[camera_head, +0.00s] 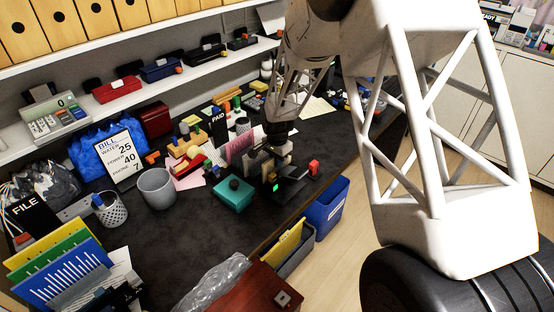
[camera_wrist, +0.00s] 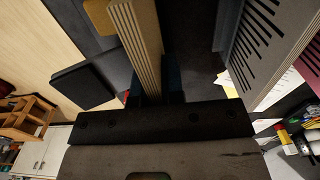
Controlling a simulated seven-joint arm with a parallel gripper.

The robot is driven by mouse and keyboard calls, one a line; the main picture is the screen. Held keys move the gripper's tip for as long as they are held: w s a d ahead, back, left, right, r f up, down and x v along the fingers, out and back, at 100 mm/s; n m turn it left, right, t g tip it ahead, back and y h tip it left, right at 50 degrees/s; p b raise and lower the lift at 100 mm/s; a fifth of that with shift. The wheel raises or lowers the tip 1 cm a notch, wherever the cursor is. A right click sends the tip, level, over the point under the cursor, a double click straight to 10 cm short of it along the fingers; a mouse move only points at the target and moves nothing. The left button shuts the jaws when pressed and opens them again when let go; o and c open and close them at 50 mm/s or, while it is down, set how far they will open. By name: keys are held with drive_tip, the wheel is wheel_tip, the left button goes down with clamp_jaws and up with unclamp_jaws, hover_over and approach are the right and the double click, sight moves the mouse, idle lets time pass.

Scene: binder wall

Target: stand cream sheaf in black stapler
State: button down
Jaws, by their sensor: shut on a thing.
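My gripper (camera_head: 279,146) points down over the front right part of the dark desk and is shut on the cream sheaf. The cream sheaf (camera_head: 283,160) shows only as a small pale piece under the gripper. In the wrist view the cream sheaf (camera_wrist: 138,38) is a thick, upright stack with ridged page edges, running away from the gripper. The black stapler (camera_head: 288,196), with a green light and a red part, stands at the desk's front edge just below the gripper. Whether the sheaf touches the stapler is hidden.
A teal box (camera_head: 233,194) stands close left of the stapler. A pink sheet stand (camera_head: 240,147) and small clutter lie behind. A grey bin (camera_head: 157,188) stands further left. A blue bin (camera_head: 326,207) is below the desk edge. Bare desk lies between the grey bin and the front edge.

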drive_tip(key=shift+f, duration=0.6)
idle(0.5)
drive_tip(key=c, duration=1.1)
unclamp_jaws()
drive_tip(key=shift+c, duration=0.2)
drive_tip(key=shift+r, duration=0.1)
drive_tip(key=shift+r, duration=3.85)
